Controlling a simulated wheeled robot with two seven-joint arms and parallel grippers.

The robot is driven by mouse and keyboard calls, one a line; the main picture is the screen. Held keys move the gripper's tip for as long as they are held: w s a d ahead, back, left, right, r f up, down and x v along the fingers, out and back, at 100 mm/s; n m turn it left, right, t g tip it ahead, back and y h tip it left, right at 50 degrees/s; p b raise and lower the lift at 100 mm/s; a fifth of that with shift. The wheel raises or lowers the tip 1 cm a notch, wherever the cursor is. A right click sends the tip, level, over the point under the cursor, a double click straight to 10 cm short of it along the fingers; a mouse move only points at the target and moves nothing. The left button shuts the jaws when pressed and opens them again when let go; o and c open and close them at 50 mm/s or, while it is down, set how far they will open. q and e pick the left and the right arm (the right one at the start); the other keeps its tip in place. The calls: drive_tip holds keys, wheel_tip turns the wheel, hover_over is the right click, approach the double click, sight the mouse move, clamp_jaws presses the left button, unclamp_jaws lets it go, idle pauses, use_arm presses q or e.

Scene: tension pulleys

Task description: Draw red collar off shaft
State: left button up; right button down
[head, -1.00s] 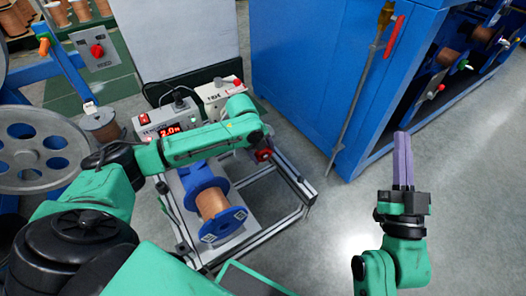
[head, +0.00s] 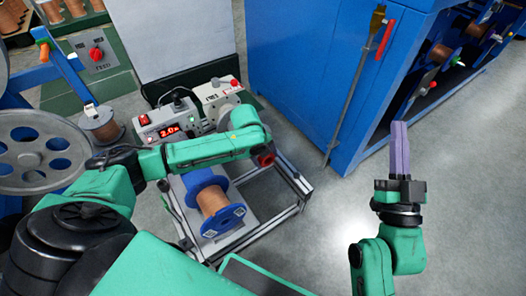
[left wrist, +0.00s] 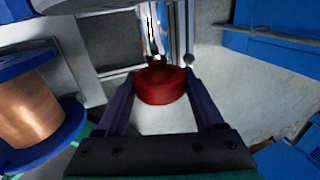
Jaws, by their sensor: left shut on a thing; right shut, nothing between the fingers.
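A red collar (left wrist: 160,88) sits between the two purple fingers of my left gripper (left wrist: 164,76) in the left wrist view, gripped from both sides. A shiny metal shaft (left wrist: 154,32) lies just beyond the collar, roughly in line with it. I cannot tell whether the collar still surrounds the shaft's end. In the head view the red collar (head: 264,158) shows at the end of my left arm; the arm hides the shaft and most of the fingers. My right gripper (head: 399,128) is shut and empty, pointing up over bare floor at the right.
A blue spool of copper wire (head: 213,202) stands on the metal frame (head: 285,205) beneath my left arm. A control box with a red display (head: 168,130) is behind it. A large blue cabinet (head: 300,70) stands at the back right. Open grey floor lies right of the frame.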

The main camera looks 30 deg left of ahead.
use_arm(q)
drive_tip(key=shift+s+d, duration=0.1)
drive_tip(key=shift+s+d+r+p, duration=0.1)
drive_tip(key=shift+s+d+p, duration=0.2)
drive_tip(key=shift+p, duration=0.35)
drive_tip(key=shift+d, duration=0.1)
drive_tip(key=shift+w, duration=0.1)
drive_tip(key=s+d+p, duration=0.2)
drive_tip(key=d, duration=0.1)
drive_tip(key=shift+d+p, duration=0.2)
drive_tip(key=shift+p, duration=0.15)
